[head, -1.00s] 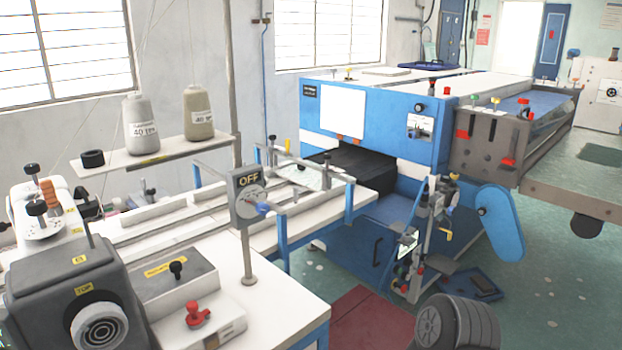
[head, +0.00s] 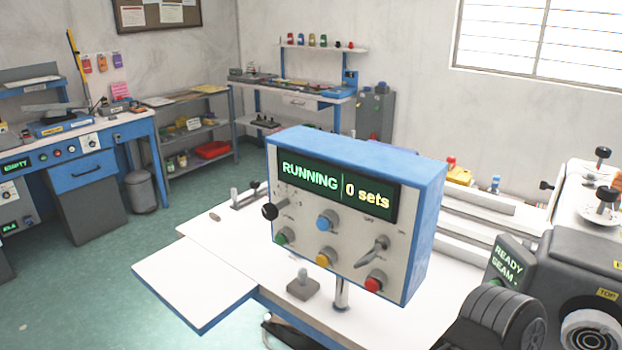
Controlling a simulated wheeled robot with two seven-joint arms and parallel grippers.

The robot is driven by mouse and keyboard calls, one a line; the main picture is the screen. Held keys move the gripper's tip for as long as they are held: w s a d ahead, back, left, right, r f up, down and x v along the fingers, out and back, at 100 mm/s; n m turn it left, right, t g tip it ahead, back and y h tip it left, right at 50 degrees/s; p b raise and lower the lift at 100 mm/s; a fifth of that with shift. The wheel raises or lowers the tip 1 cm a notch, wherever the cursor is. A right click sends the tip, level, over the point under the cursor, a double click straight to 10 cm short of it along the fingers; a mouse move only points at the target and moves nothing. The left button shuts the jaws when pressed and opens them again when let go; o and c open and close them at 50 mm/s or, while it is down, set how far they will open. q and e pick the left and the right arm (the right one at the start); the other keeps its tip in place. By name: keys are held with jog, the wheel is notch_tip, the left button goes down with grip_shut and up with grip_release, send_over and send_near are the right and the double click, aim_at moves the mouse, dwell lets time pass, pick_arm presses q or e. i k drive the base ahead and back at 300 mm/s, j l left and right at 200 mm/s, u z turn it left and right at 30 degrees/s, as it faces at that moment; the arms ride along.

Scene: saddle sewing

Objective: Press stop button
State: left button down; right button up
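A blue and white control box (head: 345,215) stands on a post above a white table in the middle of the head view. Its display (head: 337,191) reads "RUNNING" and "0 sets". A red button (head: 375,284) sits at the lower right of its face. Its small label is too small to read, so I cannot confirm that it is the stop button. The face also has a green button (head: 282,236), a blue one (head: 327,220), a yellow one (head: 325,257), a grey lever (head: 373,251) and a black ball knob (head: 270,211).
The white table (head: 196,280) with blue edges surrounds the post. A grey machine (head: 566,262) showing "READY SEAM" stands at the right. A blue workbench (head: 85,150), grey shelves (head: 188,130) and a bin (head: 141,190) stand at the back left. Green floor (head: 120,230) is clear at the left.

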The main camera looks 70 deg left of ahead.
aim_at(371, 285)
jog(key=k+j+z, duration=0.2)
jog(key=z, duration=0.25)
jog(key=k+j+z, duration=0.3)
jog(key=z, duration=0.15)
jog(key=k+j+z, duration=0.2)
jog(key=z, duration=0.25)
jog(key=k+j+u, duration=0.2)
jog(key=k, duration=0.25)
jog(key=k+j+u, duration=0.2)
jog(key=k, duration=0.25)
jog(key=k+j+u, duration=0.1)
jog(key=u, duration=0.3)
jog(key=k+j+u, duration=0.2)
jog(key=u, duration=0.2)
jog(key=k+j+u, duration=0.2)
jog(key=u, duration=0.15)
jog(key=k+j+u, duration=0.1)
jog(key=j+u, duration=0.3)
jog(key=i+l, duration=0.15)
jog(key=i+l+u, duration=0.05)
jog(key=l, duration=0.05)
